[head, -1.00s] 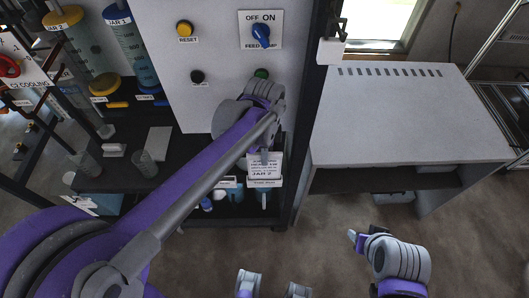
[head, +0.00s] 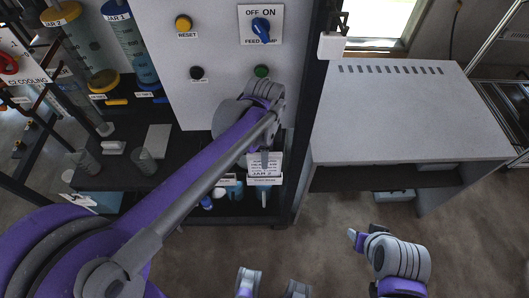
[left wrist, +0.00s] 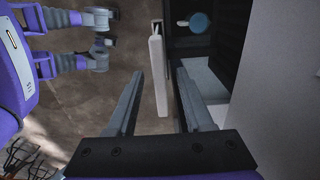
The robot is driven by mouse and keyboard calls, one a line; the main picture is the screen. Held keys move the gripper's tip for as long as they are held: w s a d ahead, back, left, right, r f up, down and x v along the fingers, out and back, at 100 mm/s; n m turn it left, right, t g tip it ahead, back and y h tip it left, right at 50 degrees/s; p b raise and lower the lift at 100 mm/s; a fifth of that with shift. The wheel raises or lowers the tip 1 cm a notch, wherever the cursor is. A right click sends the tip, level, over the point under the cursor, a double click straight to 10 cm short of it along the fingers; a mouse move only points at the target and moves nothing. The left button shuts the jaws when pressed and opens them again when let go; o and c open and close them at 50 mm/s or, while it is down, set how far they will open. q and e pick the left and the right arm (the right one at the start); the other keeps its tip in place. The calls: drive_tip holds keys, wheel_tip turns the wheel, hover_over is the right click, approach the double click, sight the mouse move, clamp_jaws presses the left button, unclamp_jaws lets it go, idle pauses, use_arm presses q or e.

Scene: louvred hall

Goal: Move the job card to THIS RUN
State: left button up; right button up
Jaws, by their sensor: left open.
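The job card (head: 258,171), a small white card reading JAR 2, stands upright at a white-labelled holder (head: 265,182) low on the dark rack. My left gripper (left wrist: 160,75) is open. In the left wrist view its two fingers lie on either side of a thin white slab seen edge-on (left wrist: 158,85), with a gap to each; it looks like the card or its holder. In the head view a grey left finger (head: 265,160) overlaps the card's upper part. The THIS RUN place cannot be made out.
A grey panel carries a RESET button (head: 184,24) and a FEED PUMP switch (head: 261,28). Jars (head: 128,45) and cups (head: 146,162) stand on the dark shelf at left. A pale bench (head: 410,110) stands at right, with open floor before it.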

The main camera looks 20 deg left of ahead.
use_arm(q)
wheel_tip(320, 180, up, 7)
drive_tip(key=p, duration=0.4)
drive_tip(key=shift+r+p, duration=0.1)
drive_tip(key=shift+p, duration=0.25)
